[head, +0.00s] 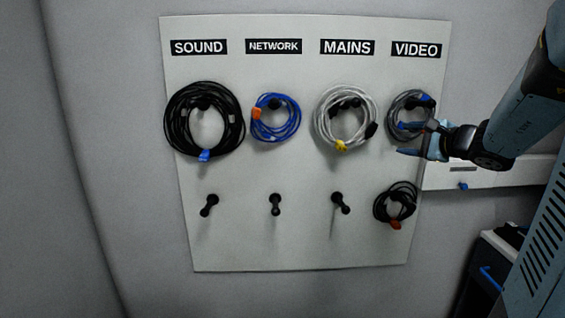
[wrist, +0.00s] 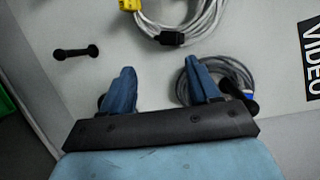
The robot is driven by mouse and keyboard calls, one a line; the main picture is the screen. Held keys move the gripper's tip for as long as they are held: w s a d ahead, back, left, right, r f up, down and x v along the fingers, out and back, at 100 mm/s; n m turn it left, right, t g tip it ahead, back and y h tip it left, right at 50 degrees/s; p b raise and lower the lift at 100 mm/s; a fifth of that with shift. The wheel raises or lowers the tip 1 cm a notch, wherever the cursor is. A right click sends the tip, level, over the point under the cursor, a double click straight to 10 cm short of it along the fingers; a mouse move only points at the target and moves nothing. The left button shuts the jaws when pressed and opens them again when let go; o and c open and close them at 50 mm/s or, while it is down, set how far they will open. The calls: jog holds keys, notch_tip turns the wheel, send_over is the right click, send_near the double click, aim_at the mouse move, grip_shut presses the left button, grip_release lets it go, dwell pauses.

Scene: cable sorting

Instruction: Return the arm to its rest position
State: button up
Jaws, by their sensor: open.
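My gripper (head: 410,141) is at the right side of the board, in front of the grey coil (head: 400,107) under the VIDEO label. Its two blue fingers (wrist: 157,90) are apart in the wrist view, with nothing between them. The grey coil (wrist: 232,78) shows behind and beside the right finger there; I cannot tell whether they touch. My arm reaches in from the right edge of the head view.
The white board (head: 240,240) carries a black coil (head: 177,135), a blue coil (head: 291,123), a white coil (head: 322,121) and a small black coil (head: 383,205). Bare pegs, one (head: 275,204) under NETWORK, stick out below. A ledge (head: 510,174) lies right of the board.

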jog(key=s+a+f+n+g, duration=0.2)
jog(key=s+a+n+g, duration=0.25)
jog(key=s+a, duration=0.25)
jog(key=s+a+f+n+g, duration=0.25)
jog(key=s+a+n, duration=0.25)
jog(key=s+a, duration=0.25)
jog(key=s+d+f+n+g+h, duration=0.1)
jog(key=s+d+n+h, duration=0.1)
jog(key=s, duration=0.4)
jog(key=s+d+n+h, duration=0.2)
jog(key=s+n+h, duration=0.2)
jog(key=s, duration=0.3)
jog(key=shift+f+n+g+h, duration=0.3)
jog(key=shift+f+n+g, duration=0.1)
jog(key=shift+n, duration=0.25)
jog(key=shift+w, duration=0.1)
